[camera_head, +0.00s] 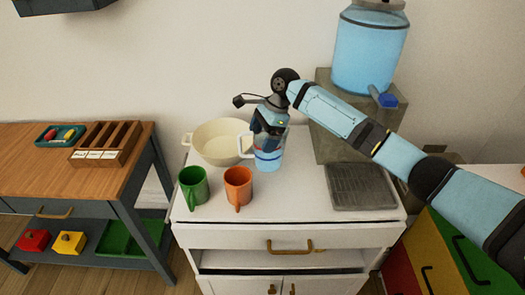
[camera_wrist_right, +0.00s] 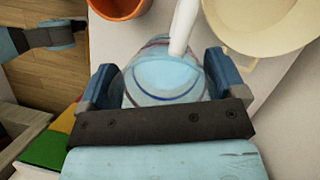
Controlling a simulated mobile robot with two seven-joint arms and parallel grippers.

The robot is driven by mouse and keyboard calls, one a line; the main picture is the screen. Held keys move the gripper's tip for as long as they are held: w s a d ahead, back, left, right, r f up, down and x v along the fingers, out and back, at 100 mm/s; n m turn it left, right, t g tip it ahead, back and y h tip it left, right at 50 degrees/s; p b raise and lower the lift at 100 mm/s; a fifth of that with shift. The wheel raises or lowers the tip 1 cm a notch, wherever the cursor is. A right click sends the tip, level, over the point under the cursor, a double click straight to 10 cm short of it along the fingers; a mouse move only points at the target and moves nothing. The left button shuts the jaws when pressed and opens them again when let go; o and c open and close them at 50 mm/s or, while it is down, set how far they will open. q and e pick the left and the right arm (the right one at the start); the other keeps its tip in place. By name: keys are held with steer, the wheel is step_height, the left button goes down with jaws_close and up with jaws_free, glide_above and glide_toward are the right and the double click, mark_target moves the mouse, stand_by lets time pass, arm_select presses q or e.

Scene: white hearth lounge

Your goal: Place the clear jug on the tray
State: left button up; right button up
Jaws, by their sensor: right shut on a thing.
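In the right wrist view the jug (camera_wrist_right: 165,82) sits between the two fingers of that gripper (camera_wrist_right: 162,88). A grey ribbed tray (camera_head: 361,188) lies empty at the right of the cabinet top. My left gripper is not seen.
A green mug (camera_head: 194,187) and an orange mug (camera_head: 238,186) stand in front of the cream bowl (camera_head: 220,140). A blue water dispenser (camera_head: 368,50) stands on a grey block behind the tray. The cabinet top (camera_head: 300,205) is clear between mugs and tray.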

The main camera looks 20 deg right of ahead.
mark_target(257, 163)
step_height(257, 163, down, 6)
steer(key=shift+r+b, duration=0.25)
steer(key=shift+b, duration=0.1)
steer(key=shift+r, duration=0.1)
steer(key=o, duration=1.1)
steer(key=shift+o, duration=0.2)
